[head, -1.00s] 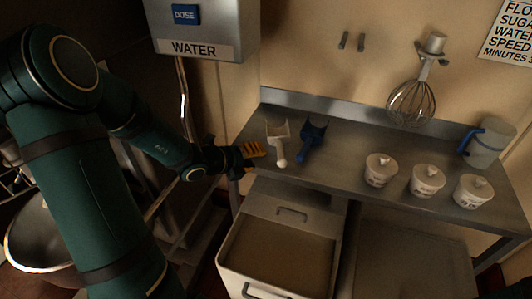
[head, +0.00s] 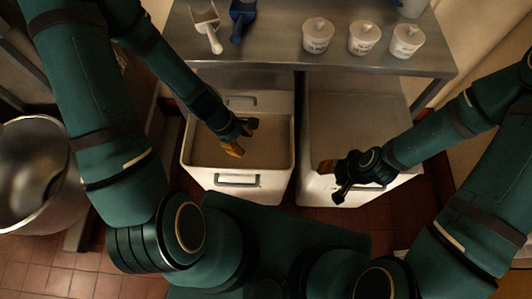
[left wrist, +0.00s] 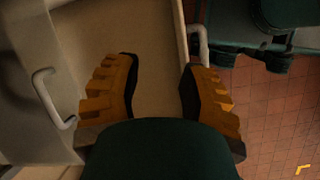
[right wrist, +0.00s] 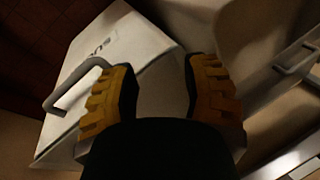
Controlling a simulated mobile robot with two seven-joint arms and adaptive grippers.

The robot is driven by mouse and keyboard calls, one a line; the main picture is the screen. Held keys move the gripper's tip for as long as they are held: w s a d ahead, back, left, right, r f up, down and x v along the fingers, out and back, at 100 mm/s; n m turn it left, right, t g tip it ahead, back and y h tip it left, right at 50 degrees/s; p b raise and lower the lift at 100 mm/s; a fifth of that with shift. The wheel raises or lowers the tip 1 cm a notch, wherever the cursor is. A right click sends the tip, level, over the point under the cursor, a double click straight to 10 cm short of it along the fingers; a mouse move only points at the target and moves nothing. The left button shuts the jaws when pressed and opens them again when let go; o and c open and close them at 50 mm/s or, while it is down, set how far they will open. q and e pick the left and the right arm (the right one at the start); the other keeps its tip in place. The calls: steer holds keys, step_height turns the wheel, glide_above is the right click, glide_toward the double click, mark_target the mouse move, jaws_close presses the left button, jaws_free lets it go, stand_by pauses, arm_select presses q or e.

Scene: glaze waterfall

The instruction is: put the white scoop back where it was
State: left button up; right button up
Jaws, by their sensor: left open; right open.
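The white scoop (head: 205,24) lies on the steel table at the upper left, its handle pointing toward me. The blue scoop (head: 242,18) lies just right of it. My left gripper (head: 240,140) is open and empty over the open left bin, well in front of the scoops. In the left wrist view its orange fingers (left wrist: 158,90) are apart with the bin below. My right gripper (head: 331,180) is open and empty by the front of the right bin. In the right wrist view its fingers (right wrist: 160,88) are apart above the bin's pale lid.
The left bin (head: 190,150) stands open with pale contents. The right bin (head: 385,130) is beside it. Several white lidded tubs, one of them a lidded tub (head: 318,40), stand on the steel table (head: 275,45). A large metal bowl (head: 30,165) is at the far left.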

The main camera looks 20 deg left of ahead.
arm_select(q)
steer(key=d+f+m, duration=0.3)
steer(key=d+m, duration=0.4)
steer(key=m, duration=0.8)
steer(key=shift+s+d+f+t+y, duration=0.3)
steer(key=shift+s+d+f+t, duration=0.05)
steer(key=shift+s+t, duration=0.1)
